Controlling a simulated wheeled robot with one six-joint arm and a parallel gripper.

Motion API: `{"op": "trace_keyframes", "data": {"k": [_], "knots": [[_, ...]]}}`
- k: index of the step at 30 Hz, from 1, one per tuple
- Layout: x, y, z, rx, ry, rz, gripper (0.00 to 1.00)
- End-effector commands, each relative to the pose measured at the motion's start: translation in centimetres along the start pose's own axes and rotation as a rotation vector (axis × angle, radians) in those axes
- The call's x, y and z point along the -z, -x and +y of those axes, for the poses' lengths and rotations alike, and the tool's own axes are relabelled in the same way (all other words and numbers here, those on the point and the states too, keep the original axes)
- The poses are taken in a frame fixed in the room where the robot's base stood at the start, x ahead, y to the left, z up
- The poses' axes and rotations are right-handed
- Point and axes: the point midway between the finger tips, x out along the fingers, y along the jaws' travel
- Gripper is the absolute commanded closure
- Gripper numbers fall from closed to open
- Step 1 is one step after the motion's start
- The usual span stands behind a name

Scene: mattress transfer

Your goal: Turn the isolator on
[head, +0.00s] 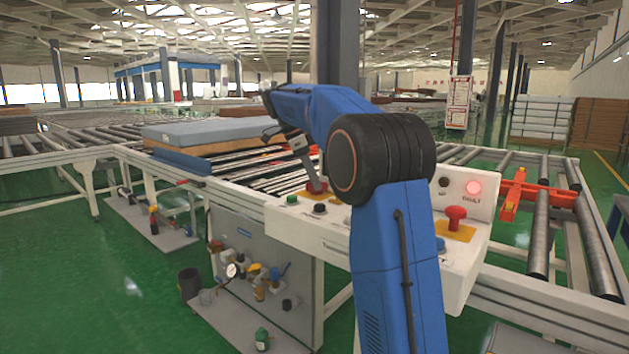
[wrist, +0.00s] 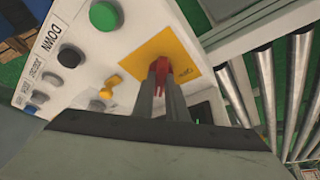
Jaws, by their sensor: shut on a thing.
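The isolator is a red handle (wrist: 159,70) on a yellow plate (wrist: 190,50) on the white control panel in the wrist view. My gripper (wrist: 160,92) is shut on the red handle, with one grey finger on each side of it. In the head view my gripper (head: 313,180) reaches down to the far left of the panel, and the red handle (head: 317,188) shows at its tips. Small lettering on the yellow plate is too blurred to read, so the handle's setting cannot be told.
The white panel (head: 335,232) carries a green button (head: 292,200), black knobs and a small yellow switch (wrist: 109,86). A red mushroom button (head: 456,217) stands at its right, below a lit red FAULT lamp (head: 474,187). Roller conveyors and a grey mattress (head: 205,132) lie behind.

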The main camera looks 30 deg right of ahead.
Motion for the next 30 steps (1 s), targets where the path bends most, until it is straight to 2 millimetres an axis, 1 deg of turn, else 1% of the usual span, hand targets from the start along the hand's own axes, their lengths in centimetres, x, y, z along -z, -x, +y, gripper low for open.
{"op": "trace_keyframes", "data": {"k": [14, 15, 16, 17, 26, 30], "knots": [[0.01, 0.09, -0.06, -0.002, -0.012, -0.001, 1.0], [0.01, 0.09, -0.06, -0.001, -0.012, -0.001, 0.8], [0.01, 0.09, -0.06, -0.002, -0.012, -0.001, 0.73], [0.01, 0.08, -0.05, -0.002, -0.012, -0.001, 0.69], [0.07, 0.08, 0.0, -0.003, -0.011, -0.001, 0.69], [0.82, 0.63, 0.39, -0.003, -0.012, -0.001, 0.69]]}}
